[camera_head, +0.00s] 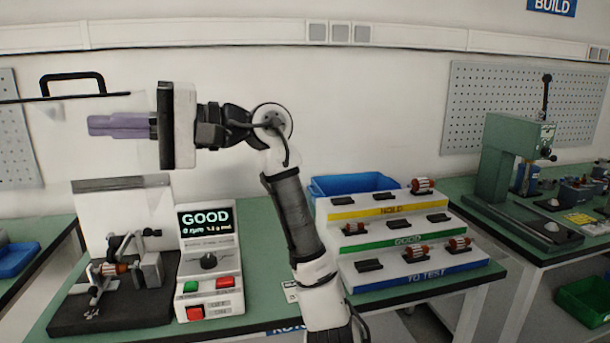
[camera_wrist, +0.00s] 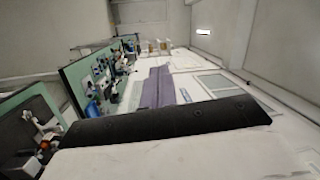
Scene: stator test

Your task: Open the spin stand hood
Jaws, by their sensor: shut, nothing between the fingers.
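The spin stand (camera_head: 70,312) is at the left of the bench, with a black base and an orange-and-metal stator (camera_head: 113,268) in its fixture. Its clear hood shows as a dark edge with a black handle (camera_head: 72,75), high above the base at the upper left. The hood is raised, and the fixture below looks uncovered.
Right of my arm are a stepped rack (camera_head: 400,235) with several stators and a blue bin (camera_head: 335,186). A green press (camera_head: 497,165) stands on the right bench.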

